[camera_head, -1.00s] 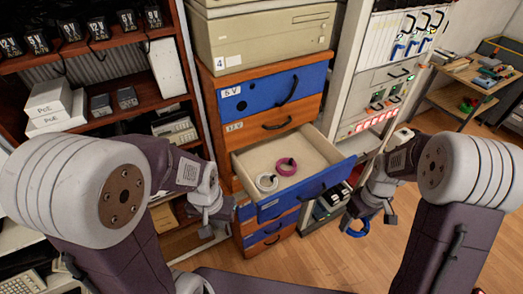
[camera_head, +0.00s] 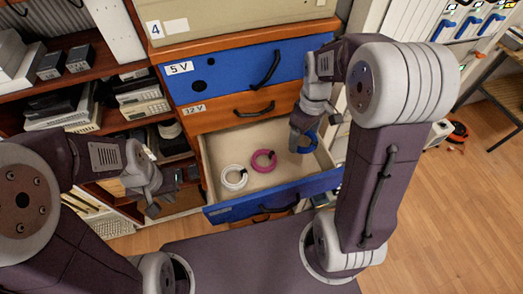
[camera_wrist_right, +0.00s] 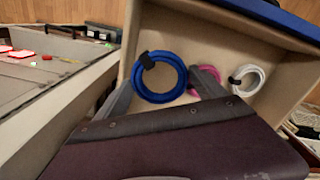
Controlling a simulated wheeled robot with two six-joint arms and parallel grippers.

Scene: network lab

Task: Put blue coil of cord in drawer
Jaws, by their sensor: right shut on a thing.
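The blue coil of cord (camera_wrist_right: 162,90) with a black tie is between the fingers of my right gripper (camera_wrist_right: 160,93) in the right wrist view. In the head view the blue coil (camera_head: 309,141) shows below my right gripper (camera_head: 305,142), over the right part of the open drawer (camera_head: 270,202). The right gripper is shut on the coil. I cannot tell whether the coil touches the drawer floor. My left gripper (camera_head: 158,200) is empty in front of the shelf, left of the drawer, its fingers apart.
A white coil (camera_head: 234,177) and a pink coil (camera_head: 264,161) lie in the drawer's left and middle part. A closed blue drawer (camera_head: 240,82) and a closed orange drawer (camera_head: 225,115) are above. Dark shelves (camera_head: 85,115) stand at left.

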